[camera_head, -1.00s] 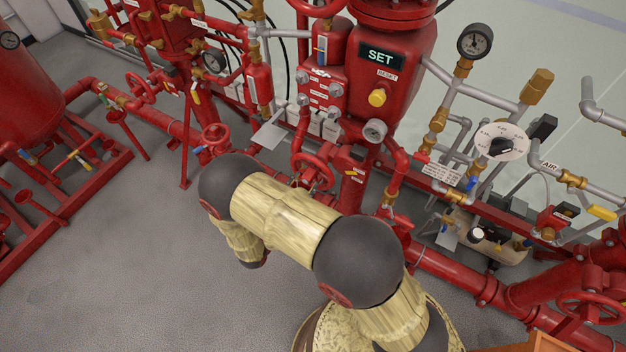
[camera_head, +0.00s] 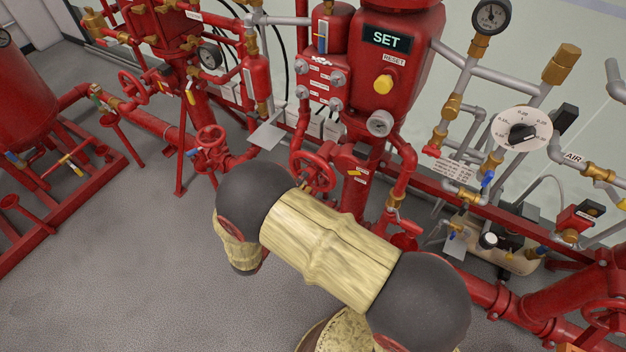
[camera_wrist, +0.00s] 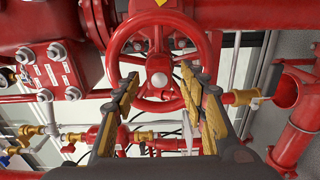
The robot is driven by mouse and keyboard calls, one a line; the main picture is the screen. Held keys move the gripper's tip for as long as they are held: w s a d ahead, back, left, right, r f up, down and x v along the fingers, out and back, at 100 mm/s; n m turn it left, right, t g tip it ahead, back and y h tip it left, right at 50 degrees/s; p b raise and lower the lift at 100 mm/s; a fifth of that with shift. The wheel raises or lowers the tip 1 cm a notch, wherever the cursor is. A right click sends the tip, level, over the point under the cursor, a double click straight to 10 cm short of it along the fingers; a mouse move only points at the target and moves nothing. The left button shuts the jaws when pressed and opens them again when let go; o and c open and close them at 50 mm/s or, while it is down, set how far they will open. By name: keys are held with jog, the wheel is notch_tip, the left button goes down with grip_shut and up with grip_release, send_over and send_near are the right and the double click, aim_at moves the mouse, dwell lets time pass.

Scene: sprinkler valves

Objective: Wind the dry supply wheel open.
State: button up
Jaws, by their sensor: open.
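A red spoked handwheel (camera_wrist: 116,45) with a pale hub fills the upper middle of the wrist view. It appears to be the wheel (camera_head: 312,172) just above my arm in the head view. No readable label there names it as the dry supply wheel. My gripper (camera_wrist: 158,76) is open, with brass-coloured fingers pointing at the wheel. The fingertips overlap the left and right sides of its lower half in the picture, and the lower rim shows between them. I cannot tell whether they touch it. In the head view my gripper is hidden by my arm.
Pipes and a white dial (camera_head: 522,130) crowd the right. Grey floor (camera_head: 120,270) is clear at lower left.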

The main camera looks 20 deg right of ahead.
aim_at(312, 174)
jog(key=shift+x, duration=1.5)
jog(key=shift+c, duration=1)
grip_shut()
